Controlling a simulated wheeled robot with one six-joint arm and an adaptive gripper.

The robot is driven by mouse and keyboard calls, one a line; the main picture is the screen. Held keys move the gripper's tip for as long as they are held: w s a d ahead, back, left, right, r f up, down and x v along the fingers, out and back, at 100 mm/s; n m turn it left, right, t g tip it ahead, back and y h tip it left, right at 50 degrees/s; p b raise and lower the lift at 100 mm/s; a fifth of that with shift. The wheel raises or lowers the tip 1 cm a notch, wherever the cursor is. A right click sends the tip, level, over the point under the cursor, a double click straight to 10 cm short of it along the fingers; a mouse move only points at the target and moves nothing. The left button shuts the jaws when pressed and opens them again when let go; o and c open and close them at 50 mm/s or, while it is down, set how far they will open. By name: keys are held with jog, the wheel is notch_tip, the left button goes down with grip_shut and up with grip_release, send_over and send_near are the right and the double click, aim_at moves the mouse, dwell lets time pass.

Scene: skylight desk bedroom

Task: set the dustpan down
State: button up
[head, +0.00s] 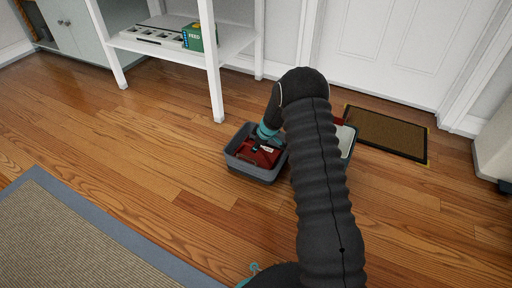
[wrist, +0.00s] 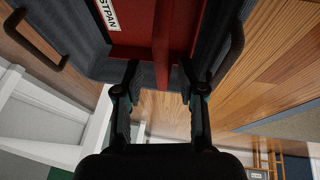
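The red dustpan (head: 258,153) lies in a grey tub (head: 236,163) on the wooden floor. In the wrist view, the dustpan (wrist: 135,38) shows a white label with part of its name. A narrow red bar, seemingly its handle, points toward my gripper (wrist: 161,72). My gripper's two fingers are spread apart, with visible gaps between them and the bar. In the head view, my gripper is just above the tub's far side, and my arm partly hides it. The tub's dark side handles show in the wrist view.
A light tray (head: 347,139) with a red part beside it is half hidden behind my arm. A brown doormat (head: 388,133) lies by the white door. A white shelf (head: 215,90) stands behind the tub. A grey-edged rug (head: 60,240) lies front left; bare floor lies between.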

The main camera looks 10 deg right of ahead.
jog(key=s+r+m, duration=0.1)
jog(key=s+r, duration=0.6)
jog(key=r, duration=0.4)
jog(key=s+r+m, duration=0.2)
jog(key=s+r, duration=0.5)
jog(key=r, duration=0.5)
jog(key=s+r+m, duration=0.1)
jog(key=s+r, duration=0.5)
jog(key=r, duration=0.5)
jog(key=s+d+r+m+h, duration=0.1)
jog(key=s+r+m, duration=0.2)
jog(key=s, duration=1)
jog(key=s+d+r+m+t+h, duration=0.1)
jog(key=s+r+m, duration=0.2)
jog(key=s, duration=1.1)
jog(key=shift+m+p, duration=0.3)
jog(key=shift+m, duration=0.3)
jog(key=shift+s+r, duration=0.1)
notch_tip(320, 180, up, 10)
jog(key=p, duration=0.9)
jog(key=shift+p, duration=0.3)
